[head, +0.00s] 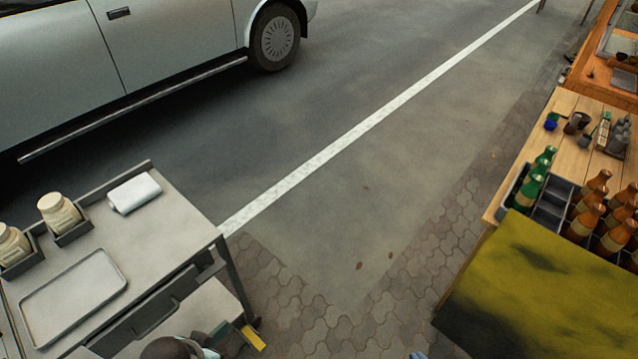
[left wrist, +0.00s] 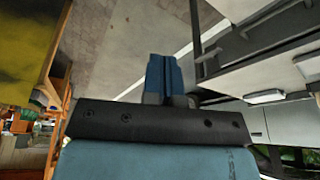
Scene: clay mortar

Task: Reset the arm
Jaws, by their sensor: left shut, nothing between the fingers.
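My left gripper (left wrist: 168,78) shows in the left wrist view, with its blue fingers shut together and nothing between them. It is in free space, with grey pavement behind it and the metal table's frame to its right. In the head view I cannot make out the left gripper clearly; a dark rounded part with light blue shows at the bottom edge. The right gripper is not identifiable in either view.
A metal table (head: 165,215) with a tray (head: 75,297), jars (head: 60,212) and a white cloth (head: 134,193) stands left. A wooden table (head: 530,150) with a bottle crate (head: 550,215) and yellow-green cloth (head: 545,285) stands right. Open pavement lies between; a car (head: 160,50) is behind.

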